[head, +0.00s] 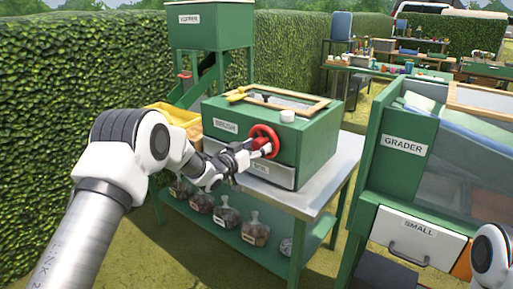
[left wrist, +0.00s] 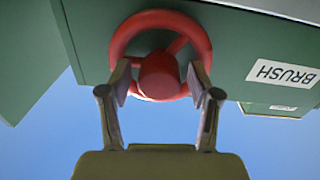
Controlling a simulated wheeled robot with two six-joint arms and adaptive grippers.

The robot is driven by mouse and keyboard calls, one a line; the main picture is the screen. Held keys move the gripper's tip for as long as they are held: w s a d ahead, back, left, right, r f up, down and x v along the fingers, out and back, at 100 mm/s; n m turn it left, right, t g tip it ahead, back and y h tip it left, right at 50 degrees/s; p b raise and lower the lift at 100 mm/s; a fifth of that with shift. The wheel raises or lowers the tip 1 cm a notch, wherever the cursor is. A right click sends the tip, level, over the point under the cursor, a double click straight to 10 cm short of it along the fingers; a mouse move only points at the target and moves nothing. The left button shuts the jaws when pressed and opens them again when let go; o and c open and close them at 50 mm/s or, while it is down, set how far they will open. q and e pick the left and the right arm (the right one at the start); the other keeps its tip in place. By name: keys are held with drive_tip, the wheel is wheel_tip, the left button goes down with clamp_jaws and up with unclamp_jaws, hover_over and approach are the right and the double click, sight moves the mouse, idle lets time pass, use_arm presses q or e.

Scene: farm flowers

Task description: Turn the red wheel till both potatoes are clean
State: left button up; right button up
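The red wheel (head: 264,141) is on the front of a green box machine; in the left wrist view the wheel (left wrist: 160,55) has a round hub at its middle. My left gripper (head: 252,152) is at the wheel. In the left wrist view its two fingers (left wrist: 160,82) stand apart on either side of the hub, overlapping the lower rim, with small gaps beside the hub. I cannot tell whether they touch the rim. The green machine (head: 318,143) has a wood-framed opening on top and a drawer below. No potatoes can be made out. My right gripper is out of view.
The machine stands on a metal-topped table (head: 325,200) with several glass jars on its lower shelf. A green grader (head: 402,147) stands at the right. A yellow crate (head: 175,116) sits behind left. A small white cup (head: 287,116) and a yellow item (head: 236,95) rest on the machine.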

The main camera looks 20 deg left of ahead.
use_arm(q)
drive_tip(key=c, duration=0.7)
drive_tip(key=shift+c, duration=0.2)
